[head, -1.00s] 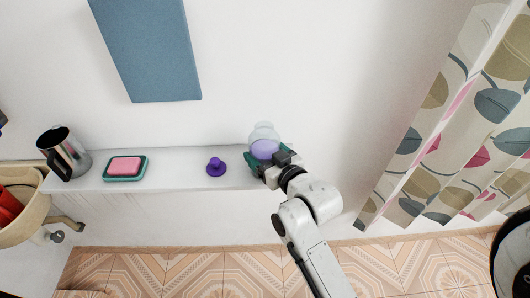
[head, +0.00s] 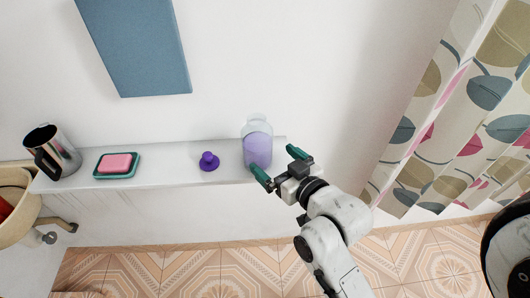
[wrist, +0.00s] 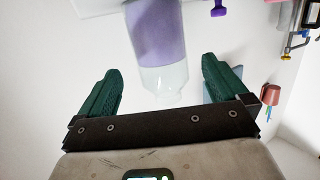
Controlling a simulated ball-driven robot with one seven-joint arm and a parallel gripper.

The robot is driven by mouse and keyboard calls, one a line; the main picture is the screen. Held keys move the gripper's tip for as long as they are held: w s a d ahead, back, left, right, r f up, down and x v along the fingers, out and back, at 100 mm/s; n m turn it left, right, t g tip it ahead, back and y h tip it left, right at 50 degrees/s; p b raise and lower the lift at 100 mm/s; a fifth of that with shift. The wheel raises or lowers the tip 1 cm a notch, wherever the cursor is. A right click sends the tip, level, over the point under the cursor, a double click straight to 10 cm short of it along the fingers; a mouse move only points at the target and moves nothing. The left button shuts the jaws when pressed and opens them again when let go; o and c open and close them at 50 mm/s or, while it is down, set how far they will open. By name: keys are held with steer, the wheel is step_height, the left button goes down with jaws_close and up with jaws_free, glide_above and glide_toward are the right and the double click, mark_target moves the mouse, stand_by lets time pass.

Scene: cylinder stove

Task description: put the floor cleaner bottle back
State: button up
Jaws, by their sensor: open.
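The floor cleaner bottle (head: 257,146) is clear with purple liquid in it. It stands upright near the right end of the white wall shelf (head: 170,178). My gripper (head: 278,166) is open and empty, in front of and to the right of the bottle, with green fingers apart. In the wrist view, the bottle (wrist: 158,40) is beyond and between the two spread fingers (wrist: 160,88), with no contact visible. A purple knobbed object (head: 208,161), perhaps a cap, sits on the shelf left of the bottle.
A pink soap in a green dish (head: 117,173) and a metal pitcher (head: 52,152) stand further left on the shelf. A beige basin (head: 12,205) is at the far left. A patterned curtain (head: 455,125) hangs at right. Tiled floor (head: 200,270) lies below.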

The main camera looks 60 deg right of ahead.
steer(key=s+a+f+n+g+y, duration=0.2)
steer(key=s+a+f+g, duration=0.3)
steer(key=f, duration=0.4)
steer(key=s+a+f+n+g+y, duration=0.2)
steer(key=s+a+f+g+y, duration=0.1)
steer(key=s+a+f+g, duration=0.2)
step_height(320, 180, down, 4)
steer(key=s+g, duration=0.2)
steer(key=g, duration=0.1)
steer(key=shift+s+g+y, duration=0.3)
steer(key=shift+y, duration=0.1)
